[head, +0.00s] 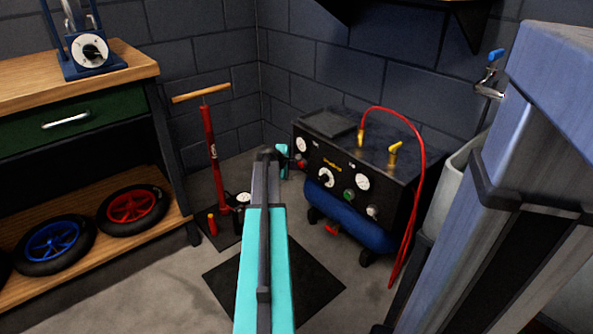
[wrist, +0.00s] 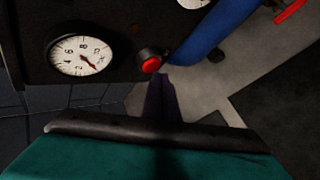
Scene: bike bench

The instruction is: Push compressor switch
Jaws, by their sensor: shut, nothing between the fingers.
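The compressor (head: 345,165) has a black front panel and a blue tank, and stands on the floor by the back wall. A red button in a dark ring, which appears to be the switch (wrist: 151,65), sits on the panel beside a white gauge. In the head view the red switch (head: 300,163) shows small at the panel's left end. My gripper (wrist: 160,80) is shut and empty. Its fingertips appear just below the red button in the wrist view; I cannot tell whether they touch it. In the head view my gripper (head: 286,163) is partly hidden behind my arm.
A red hose (head: 424,160) loops down the compressor's right side. A red floor pump (head: 211,160) stands left of my arm. A workbench (head: 120,75) with wheels on its shelf is at left. A blue-grey object (head: 560,70) fills the right foreground.

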